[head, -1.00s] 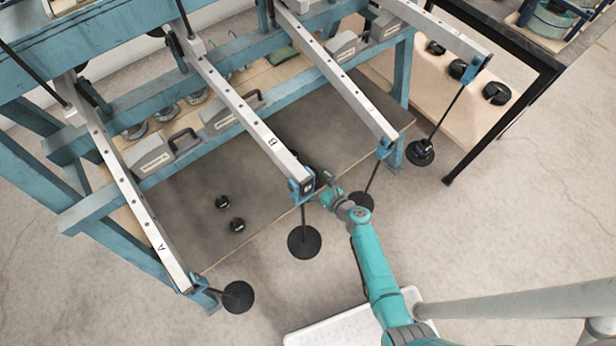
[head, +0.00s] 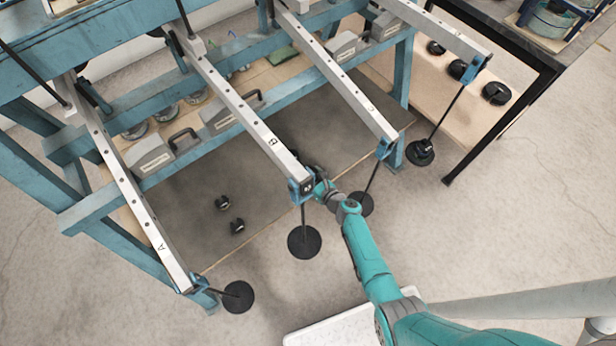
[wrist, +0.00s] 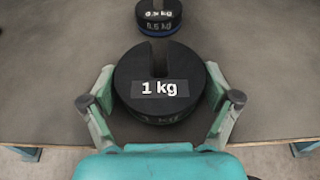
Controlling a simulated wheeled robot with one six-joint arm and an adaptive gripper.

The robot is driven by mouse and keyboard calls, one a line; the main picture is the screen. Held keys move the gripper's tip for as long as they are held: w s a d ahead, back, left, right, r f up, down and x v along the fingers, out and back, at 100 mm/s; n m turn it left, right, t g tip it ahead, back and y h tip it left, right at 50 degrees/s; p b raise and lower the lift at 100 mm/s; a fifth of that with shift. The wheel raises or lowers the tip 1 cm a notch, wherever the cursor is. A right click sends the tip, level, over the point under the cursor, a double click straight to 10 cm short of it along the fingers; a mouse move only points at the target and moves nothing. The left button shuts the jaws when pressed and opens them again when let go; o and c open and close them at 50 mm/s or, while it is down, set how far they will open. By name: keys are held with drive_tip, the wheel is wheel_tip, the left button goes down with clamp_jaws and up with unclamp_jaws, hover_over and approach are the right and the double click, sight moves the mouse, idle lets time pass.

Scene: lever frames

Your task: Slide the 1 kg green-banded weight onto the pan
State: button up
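A black slotted weight labelled 1 kg (wrist: 158,82) lies below my gripper in the wrist view, with a second 1 kg label under its rim. Round black pans hang on rods: under beam B (head: 304,242), under beam A (head: 238,297), behind my arm (head: 361,204), and at the far right (head: 420,152). Which pan is meant is not shown.
Two small black weights (head: 222,202) (head: 237,226) sit on the dark mat (head: 185,215). Beam B (head: 245,115) and its rod are close to my gripper.

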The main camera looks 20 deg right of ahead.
drive_tip(key=c, duration=1.2)
drive_tip(key=shift+r, duration=1.55)
